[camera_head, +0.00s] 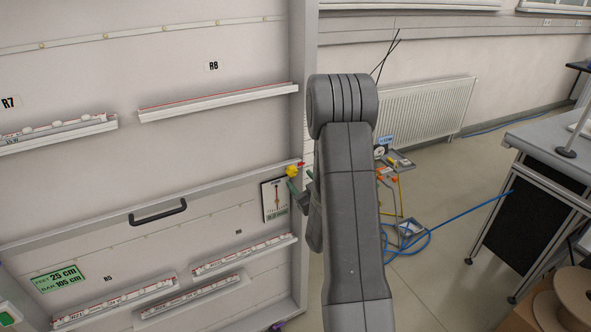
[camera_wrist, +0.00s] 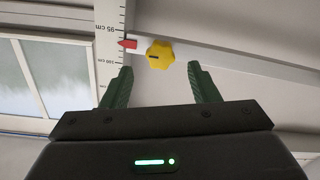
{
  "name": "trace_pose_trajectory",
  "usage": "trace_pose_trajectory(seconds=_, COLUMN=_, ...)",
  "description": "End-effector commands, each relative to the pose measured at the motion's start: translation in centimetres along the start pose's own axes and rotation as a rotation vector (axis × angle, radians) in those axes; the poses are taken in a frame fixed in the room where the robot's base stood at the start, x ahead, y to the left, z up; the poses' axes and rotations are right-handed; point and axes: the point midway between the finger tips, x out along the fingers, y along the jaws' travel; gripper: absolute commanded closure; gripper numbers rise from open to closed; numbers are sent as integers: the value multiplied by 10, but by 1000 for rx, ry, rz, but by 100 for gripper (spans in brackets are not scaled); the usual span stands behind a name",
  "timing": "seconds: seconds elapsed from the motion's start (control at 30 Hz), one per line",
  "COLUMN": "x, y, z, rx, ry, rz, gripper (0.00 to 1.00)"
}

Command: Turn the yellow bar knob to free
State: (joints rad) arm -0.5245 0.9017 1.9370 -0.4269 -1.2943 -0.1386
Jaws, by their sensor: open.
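The yellow knob (camera_wrist: 160,55) shows in the wrist view just beyond my gripper (camera_wrist: 160,85), between the lines of its two green fingers. It has a lobed rim and a short dark mark left of its middle. A red pointer (camera_wrist: 127,43) lies just left of it, beside a white scale (camera_wrist: 110,40) marked 95 cm and 100 cm. My gripper is open and empty, apart from the knob. In the head view the yellow knob (camera_head: 292,170) sits at the right end of the grey bar (camera_head: 230,182), by my gripper (camera_head: 298,192). My arm hides part of this area.
A black handle (camera_head: 158,212) is on the bar. A small sign (camera_head: 275,200) with a red pointer hangs left of the knob. Ledges cross the panel. A table (camera_head: 545,150) and blue hose (camera_head: 415,245) are at right.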

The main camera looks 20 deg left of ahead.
Motion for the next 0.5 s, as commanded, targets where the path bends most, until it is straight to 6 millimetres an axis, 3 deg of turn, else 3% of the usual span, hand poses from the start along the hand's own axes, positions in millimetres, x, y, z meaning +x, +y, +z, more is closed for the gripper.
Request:
trace_pose_trajectory(seconds=0.2, x=37, y=0, z=-1, rx=0, ry=-1, rz=0, gripper=45)
trace_pose_trajectory(seconds=0.5, x=52, y=0, z=1, rx=1, ry=-1, rz=0, gripper=45)
